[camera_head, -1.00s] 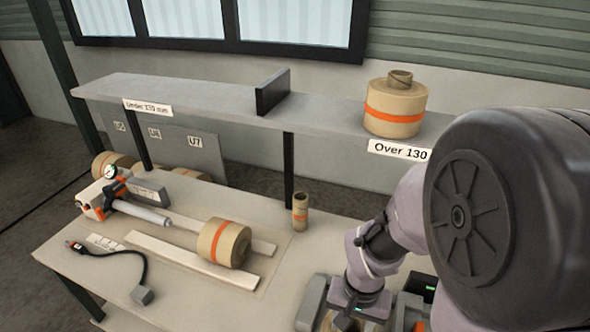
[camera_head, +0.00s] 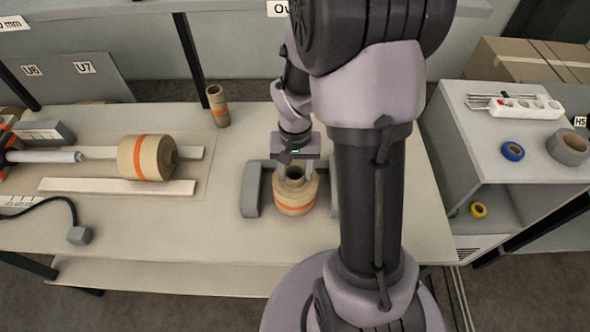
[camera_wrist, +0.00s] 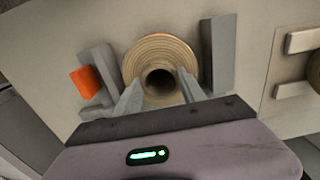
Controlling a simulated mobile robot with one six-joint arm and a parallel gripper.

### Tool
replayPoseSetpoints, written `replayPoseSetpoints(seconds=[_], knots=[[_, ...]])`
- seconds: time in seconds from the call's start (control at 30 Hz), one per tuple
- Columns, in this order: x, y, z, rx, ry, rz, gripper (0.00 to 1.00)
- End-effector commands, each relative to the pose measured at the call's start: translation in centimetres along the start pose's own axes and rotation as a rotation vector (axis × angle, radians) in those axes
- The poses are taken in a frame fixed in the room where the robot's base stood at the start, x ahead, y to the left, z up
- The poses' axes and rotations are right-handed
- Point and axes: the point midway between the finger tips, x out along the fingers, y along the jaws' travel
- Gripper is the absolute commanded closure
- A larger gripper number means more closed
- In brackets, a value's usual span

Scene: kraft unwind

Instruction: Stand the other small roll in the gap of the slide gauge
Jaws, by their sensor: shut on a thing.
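A small kraft roll (camera_head: 295,196) with an orange band stands upright between the grey jaws of the slide gauge (camera_head: 251,192). In the wrist view the roll (camera_wrist: 160,48) shows from above with its open core, between the gauge's two grey bars (camera_wrist: 218,60); an orange block (camera_wrist: 86,80) is beside the left bar. My gripper (camera_head: 293,165) is over the roll, shut on its raised core; in the wrist view its fingers (camera_wrist: 160,88) lie either side of the core. I cannot tell whether the roll's base touches the bench. My arm hides part of the gauge's right side.
Another orange-banded roll (camera_head: 146,158) lies on its side by pale rails (camera_head: 105,186). A thin core tube (camera_head: 217,106) stands behind. A cable (camera_head: 45,205) lies at the left. A side cabinet (camera_head: 475,140) holds tape rolls and a power strip. The bench front is clear.

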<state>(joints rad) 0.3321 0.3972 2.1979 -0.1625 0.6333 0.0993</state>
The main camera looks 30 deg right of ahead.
Motion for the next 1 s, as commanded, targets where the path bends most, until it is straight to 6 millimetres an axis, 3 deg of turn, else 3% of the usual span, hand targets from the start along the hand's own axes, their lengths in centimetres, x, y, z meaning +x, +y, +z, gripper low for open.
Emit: replayPoseSetpoints(seconds=[0.03, 0.07, 0.17, 0.43, 0.53, 0.8, 1.0], knots=[[0.3, 0.0, 0.0, 0.0, 0.001, 0.0, 1.0], [0.2, 0.0, 0.0, 0.0, 0.0, 0.0, 0.48], [0.2, 0.0, 0.0, 0.0, 0.0, 0.0, 0.31], [0.1, 0.0, 0.0, 0.0, 0.0, 0.0, 0.31], [-0.9, 0.0, 0.0, 0.0, 0.001, 0.0, 0.31], [-8.6, 0.0, -0.1, -0.001, 0.004, -0.001, 0.31], [-11.9, 0.0, 0.0, -0.001, 0.002, -0.001, 0.31]])
